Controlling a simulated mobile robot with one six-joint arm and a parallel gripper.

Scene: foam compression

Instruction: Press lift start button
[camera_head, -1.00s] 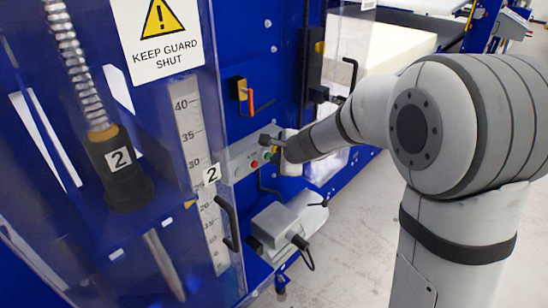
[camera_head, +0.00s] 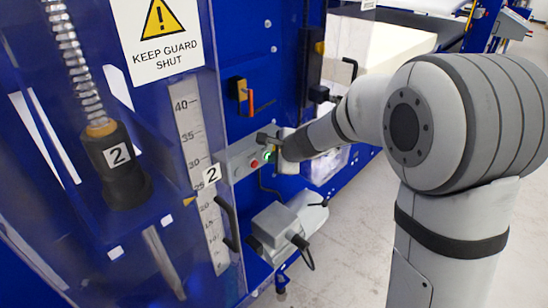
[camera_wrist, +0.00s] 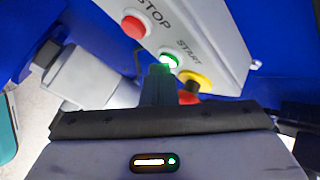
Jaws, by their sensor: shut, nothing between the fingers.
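The grey control panel (camera_head: 238,163) is on the blue machine frame, and its face shows in the wrist view (camera_wrist: 205,28). The green START button (camera_wrist: 169,59) glows bright green, also in the head view (camera_head: 268,156). The red STOP button (camera_wrist: 134,27) is beside it. My gripper (camera_wrist: 160,70) is shut and empty. Its narrow fingertips are right at the START button's lower edge in the wrist view, with green light on them. They look to be touching it, but the exact contact is hidden. In the head view my gripper (camera_head: 281,147) is against the panel's right end.
A yellow-ringed button (camera_wrist: 197,79) with a red part lies just right of START, close to my gripper. A grey motor unit (camera_head: 285,222) sits below the panel. A clear guard with a black handle (camera_head: 227,222) stands left. Open floor (camera_head: 345,245) lies right.

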